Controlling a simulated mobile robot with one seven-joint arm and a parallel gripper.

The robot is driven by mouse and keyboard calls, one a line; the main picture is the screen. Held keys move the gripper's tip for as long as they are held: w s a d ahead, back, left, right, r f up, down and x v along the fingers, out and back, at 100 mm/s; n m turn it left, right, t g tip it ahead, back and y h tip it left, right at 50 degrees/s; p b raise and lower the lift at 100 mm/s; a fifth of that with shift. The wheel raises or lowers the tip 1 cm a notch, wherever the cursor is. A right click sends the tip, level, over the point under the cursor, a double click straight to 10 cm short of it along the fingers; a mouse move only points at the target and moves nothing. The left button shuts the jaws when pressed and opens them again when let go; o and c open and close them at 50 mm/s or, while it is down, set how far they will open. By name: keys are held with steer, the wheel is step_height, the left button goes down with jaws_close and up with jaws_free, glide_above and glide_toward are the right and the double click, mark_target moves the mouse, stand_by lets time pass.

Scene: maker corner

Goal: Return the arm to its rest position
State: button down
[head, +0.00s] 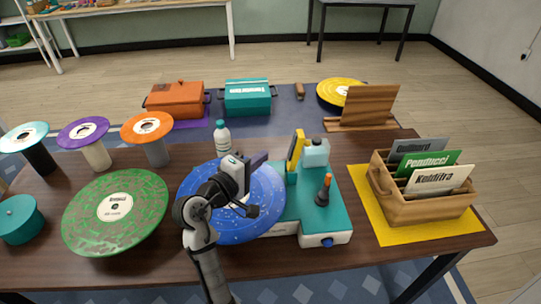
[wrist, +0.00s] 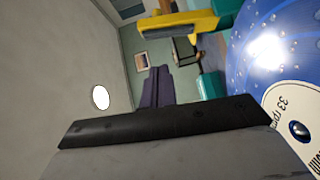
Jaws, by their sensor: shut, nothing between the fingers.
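My arm reaches up from the bottom edge of the head view and bends over the blue record (head: 215,222). My gripper (head: 262,158) is above that record, its dark fingers pointing up and to the right. It is shut and empty.
A white bottle (head: 222,138) stands just behind my gripper. A yellow part (head: 296,150) rises from the turntable nearby. A green record (head: 145,190) is at the left, a wooden crate (head: 420,208) of sleeves at the right. Orange (head: 175,98) and teal (head: 247,98) boxes stand behind.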

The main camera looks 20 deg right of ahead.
steer(key=b+v, duration=0.1)
steer(key=v, duration=0.4)
steer(key=shift+s+r, duration=0.1)
steer(key=shift+r, duration=0.05)
